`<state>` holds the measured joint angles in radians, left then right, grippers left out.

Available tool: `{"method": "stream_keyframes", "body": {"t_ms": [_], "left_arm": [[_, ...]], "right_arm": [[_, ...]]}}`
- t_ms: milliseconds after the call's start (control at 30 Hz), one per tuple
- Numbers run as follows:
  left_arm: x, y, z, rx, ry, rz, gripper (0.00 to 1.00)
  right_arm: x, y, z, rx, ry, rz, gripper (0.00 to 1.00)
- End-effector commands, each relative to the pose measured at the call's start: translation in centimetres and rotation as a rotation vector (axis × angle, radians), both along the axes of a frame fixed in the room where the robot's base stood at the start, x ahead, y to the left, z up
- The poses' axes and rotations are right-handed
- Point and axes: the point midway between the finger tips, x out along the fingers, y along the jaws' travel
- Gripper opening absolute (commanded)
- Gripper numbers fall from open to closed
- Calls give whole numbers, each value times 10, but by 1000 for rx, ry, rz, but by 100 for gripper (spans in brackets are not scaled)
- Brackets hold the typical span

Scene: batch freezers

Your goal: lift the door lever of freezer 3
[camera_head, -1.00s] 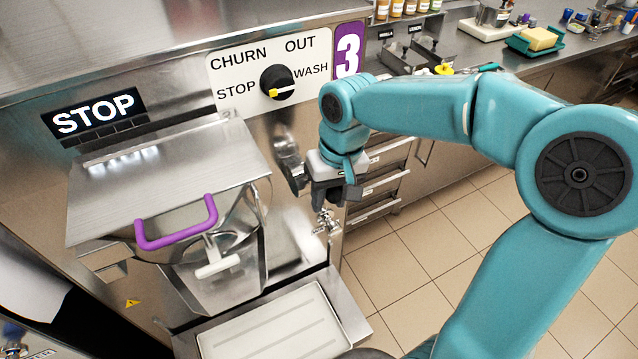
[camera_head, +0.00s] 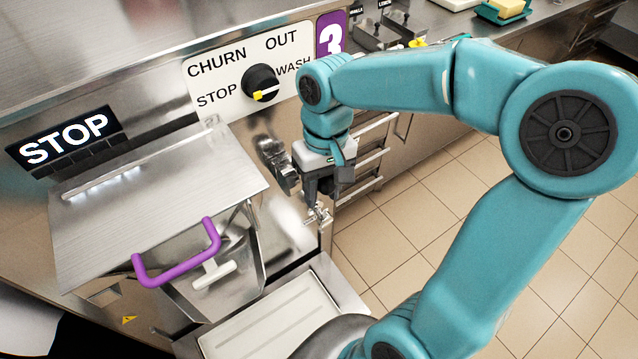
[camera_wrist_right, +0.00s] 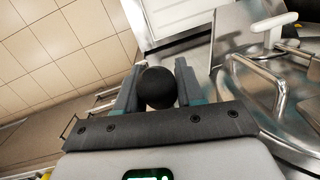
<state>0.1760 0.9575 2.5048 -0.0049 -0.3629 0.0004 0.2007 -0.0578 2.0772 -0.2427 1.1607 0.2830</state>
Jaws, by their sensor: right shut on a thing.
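Freezer 3 is the steel machine with a purple "3" plate (camera_head: 331,35), a CHURN/OUT/STOP/WASH dial (camera_head: 262,83) and a lit STOP display (camera_head: 66,138). My right gripper (camera_head: 320,200) points down beside its front, at the right edge. In the right wrist view, its fingers (camera_wrist_right: 157,92) are shut on a black ball knob (camera_wrist_right: 157,88), which looks like the end of the door lever. The lever's shaft is mostly hidden behind the knob and gripper. A round steel fitting (camera_head: 277,162) is just left of the gripper. My left gripper is not in view.
A purple handle (camera_head: 180,264) and a white T-handle (camera_head: 214,274) are on the freezer's front. A pale drip tray (camera_head: 275,325) lies below. A small steel tap (camera_head: 316,214) is just under the gripper. Tiled floor (camera_head: 415,215) is open at right.

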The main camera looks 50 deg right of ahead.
Motion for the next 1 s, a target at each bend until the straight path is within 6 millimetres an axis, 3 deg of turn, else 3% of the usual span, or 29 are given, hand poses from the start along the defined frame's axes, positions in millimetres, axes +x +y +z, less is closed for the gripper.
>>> {"method": "stream_keyframes", "body": {"t_ms": [233,267,300,667,767,1000], "left_arm": [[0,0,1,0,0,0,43],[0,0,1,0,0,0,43],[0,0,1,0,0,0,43],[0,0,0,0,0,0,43],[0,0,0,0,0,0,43],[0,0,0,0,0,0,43]], "right_arm": [[1,0,2,1,-1,-1,0],[1,0,2,1,-1,-2,47],[1,0,2,2,-1,-1,57],[4,0,6,0,-1,-1,57],[5,-2,20,-1,-4,-1,57],[9,-10,81,-1,-7,0,57]]}}
